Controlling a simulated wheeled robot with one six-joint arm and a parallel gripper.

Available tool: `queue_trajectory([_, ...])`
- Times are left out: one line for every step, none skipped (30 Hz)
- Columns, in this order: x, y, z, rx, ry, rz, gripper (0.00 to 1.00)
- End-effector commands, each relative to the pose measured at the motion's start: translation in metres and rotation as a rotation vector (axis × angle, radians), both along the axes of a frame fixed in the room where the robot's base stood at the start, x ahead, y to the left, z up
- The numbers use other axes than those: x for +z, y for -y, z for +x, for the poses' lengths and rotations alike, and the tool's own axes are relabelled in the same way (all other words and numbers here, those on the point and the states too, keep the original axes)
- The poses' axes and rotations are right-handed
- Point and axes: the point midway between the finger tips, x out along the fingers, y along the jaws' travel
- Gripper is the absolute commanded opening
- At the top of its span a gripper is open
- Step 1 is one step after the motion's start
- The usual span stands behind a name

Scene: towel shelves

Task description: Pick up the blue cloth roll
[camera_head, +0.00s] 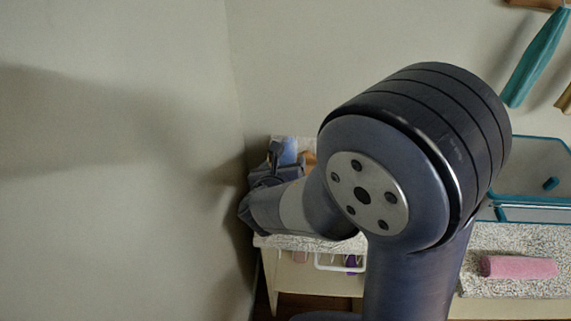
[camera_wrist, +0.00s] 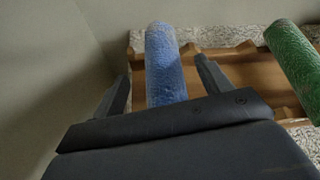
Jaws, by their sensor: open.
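The blue cloth roll (camera_wrist: 163,62) lies in a wooden rack (camera_wrist: 220,70) in the wrist view, its near end hidden behind my gripper's body. My gripper (camera_wrist: 165,82) is open, with one finger on each side of the roll and a gap showing on both sides. I cannot tell how high the fingers are relative to the roll. In the head view my gripper (camera_head: 272,170) is at the far left end of the counter, and a bit of blue (camera_head: 284,152) shows beside it. My arm hides much of that area.
A green roll (camera_wrist: 295,62) lies to the right in the same rack. A wall (camera_head: 120,150) stands close on the left. On the speckled counter (camera_head: 510,240) are a pink roll (camera_head: 518,267) and a teal-edged clear bin (camera_head: 530,170). A white basket (camera_head: 340,263) sits below.

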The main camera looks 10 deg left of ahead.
Motion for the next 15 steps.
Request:
queue_trajectory([-0.0004, 0.0, 0.0005, 0.0, 0.0, 0.0, 0.73])
queue_trajectory([-0.0002, -0.0001, 0.0004, 0.0, 0.0, 0.0, 0.73])
queue_trajectory([-0.0002, -0.0001, 0.0003, 0.0, 0.0, 0.0, 0.73])
queue_trajectory([-0.0002, -0.0001, 0.0003, 0.0, 0.0, 0.0, 0.73])
queue_trajectory([-0.0002, -0.0001, 0.0003, 0.0, 0.0, 0.0, 0.73])
queue_trajectory([-0.0001, -0.0001, 0.0002, 0.0, 0.0, 0.0, 0.72])
queue_trajectory([-0.0001, -0.0001, 0.0002, 0.0, 0.0, 0.0, 0.69])
queue_trajectory([-0.0001, -0.0001, 0.0002, 0.0, 0.0, 0.0, 0.67])
queue_trajectory([-0.0001, -0.0001, 0.0001, 0.0, 0.0, 0.0, 0.64])
queue_trajectory([-0.0001, -0.0001, 0.0001, 0.0, 0.0, 0.0, 0.61])
queue_trajectory([-0.0001, -0.0001, 0.0001, 0.0, 0.0, 0.0, 0.59])
queue_trajectory([-0.0001, -0.0001, 0.0001, 0.0, 0.0, 0.0, 0.55])
queue_trajectory([0.0, -0.0001, 0.0, 0.0, 0.0, 0.0, 0.53])
queue_trajectory([0.0001, -0.0001, 0.0, 0.0, 0.0, 0.0, 0.51])
queue_trajectory([0.0001, -0.0001, 0.0, 0.0, 0.0, 0.0, 0.47])
